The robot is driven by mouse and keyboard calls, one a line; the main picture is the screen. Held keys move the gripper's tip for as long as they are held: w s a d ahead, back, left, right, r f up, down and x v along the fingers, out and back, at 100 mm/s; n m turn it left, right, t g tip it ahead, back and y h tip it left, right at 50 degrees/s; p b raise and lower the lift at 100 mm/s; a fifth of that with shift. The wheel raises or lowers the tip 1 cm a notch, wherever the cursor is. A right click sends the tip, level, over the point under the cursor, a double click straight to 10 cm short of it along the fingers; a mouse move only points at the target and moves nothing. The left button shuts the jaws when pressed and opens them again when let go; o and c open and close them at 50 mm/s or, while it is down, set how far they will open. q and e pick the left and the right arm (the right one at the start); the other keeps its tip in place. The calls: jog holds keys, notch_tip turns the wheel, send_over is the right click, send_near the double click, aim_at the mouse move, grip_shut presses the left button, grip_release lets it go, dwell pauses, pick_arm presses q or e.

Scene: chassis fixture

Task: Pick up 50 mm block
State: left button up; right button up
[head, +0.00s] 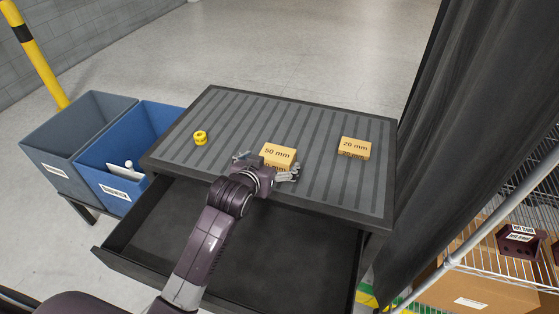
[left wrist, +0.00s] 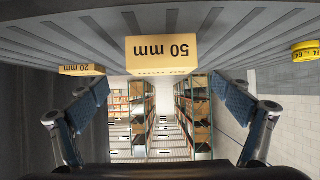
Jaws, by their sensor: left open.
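The 50 mm block (head: 279,153) is a yellow-tan box with a black "50 mm" label, resting on the grey striped tabletop. In the left wrist view the 50 mm block (left wrist: 161,54) appears upside down, ahead of and between the spread fingers. My left gripper (head: 265,167) is open at the near side of the block, with one finger toward each side. In the left wrist view my left gripper (left wrist: 165,110) holds nothing between its fingers. The block's lower front is partly hidden by the gripper in the head view. My right gripper is not in view.
A 20 mm block (head: 354,148) sits to the right on the tabletop (head: 325,200). A yellow tape roll (head: 200,138) lies to the left. An open drawer (head: 270,245) juts out below the front edge. Grey (head: 50,150) and blue (head: 105,160) bins stand left.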

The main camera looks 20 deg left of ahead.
aim_at(275, 158)
pick_arm(q)
jog(key=shift+x, duration=0.95)
jog(key=shift+w+p, duration=0.15)
jog(key=shift+p, duration=0.15)
jog(key=x, duration=0.5)
jog(key=shift+a+f+p, duration=0.15)
jog(key=shift+f+p, duration=0.05)
jog(key=shift+p, duration=0.2)
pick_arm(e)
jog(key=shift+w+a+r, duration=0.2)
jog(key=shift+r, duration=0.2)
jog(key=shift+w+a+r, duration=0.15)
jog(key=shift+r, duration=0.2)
pick_arm(q)
jog(key=c, duration=1.2)
jog(key=shift+c, duration=1.1)
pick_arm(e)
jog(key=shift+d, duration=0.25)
pick_arm(q)
jog(key=shift+r, duration=0.1)
